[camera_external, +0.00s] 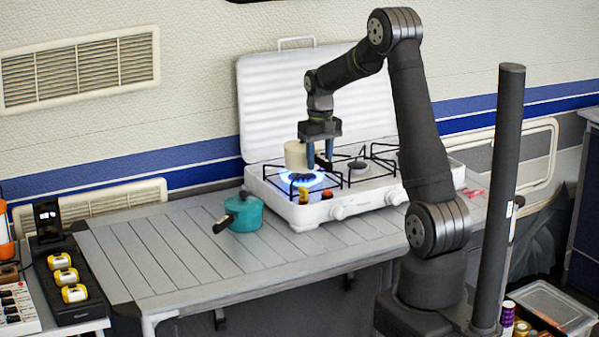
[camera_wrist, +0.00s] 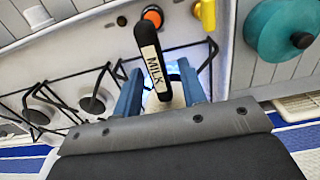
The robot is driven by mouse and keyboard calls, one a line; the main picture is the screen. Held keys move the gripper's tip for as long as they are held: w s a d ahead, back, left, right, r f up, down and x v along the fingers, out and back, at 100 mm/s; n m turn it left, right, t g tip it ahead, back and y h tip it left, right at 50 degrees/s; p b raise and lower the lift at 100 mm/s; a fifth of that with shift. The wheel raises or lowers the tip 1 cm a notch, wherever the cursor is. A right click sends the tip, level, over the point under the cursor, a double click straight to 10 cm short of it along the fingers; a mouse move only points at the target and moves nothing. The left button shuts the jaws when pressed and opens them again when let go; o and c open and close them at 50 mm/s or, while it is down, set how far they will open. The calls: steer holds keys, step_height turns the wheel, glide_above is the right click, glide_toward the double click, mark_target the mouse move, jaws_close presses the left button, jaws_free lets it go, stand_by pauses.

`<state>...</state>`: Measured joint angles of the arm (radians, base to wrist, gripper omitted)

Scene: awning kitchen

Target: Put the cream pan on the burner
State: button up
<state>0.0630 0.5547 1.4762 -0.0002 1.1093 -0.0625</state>
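The cream pan (camera_external: 296,156) is over the lit left burner (camera_external: 302,181), whose blue flame shows below and in front of it. I cannot tell whether its base rests on the black grate. In the wrist view its black handle (camera_wrist: 150,55), labelled MILK, points away between my blue fingers; the pan's body is mostly hidden. My gripper (camera_external: 320,160) points down at the pan's right side. In the wrist view the gripper (camera_wrist: 160,80) has its fingers on both sides of the handle, with a gap visible beside the right finger, so it looks open.
A teal pot (camera_external: 244,212) stands on the slatted table left of the white stove (camera_external: 350,206); it is also in the wrist view (camera_wrist: 280,30). The stove's raised lid (camera_external: 270,100) stands behind. A second burner (camera_external: 360,166) is free. The table's left part is clear.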

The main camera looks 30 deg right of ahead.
step_height(320, 180, up, 12)
steer(key=shift+r, duration=0.15)
stand_by(0.3)
step_height(320, 180, down, 12)
steer(key=shift+r, duration=0.1)
steer(key=shift+w+r, duration=0.1)
steer(key=shift+r, duration=1.55)
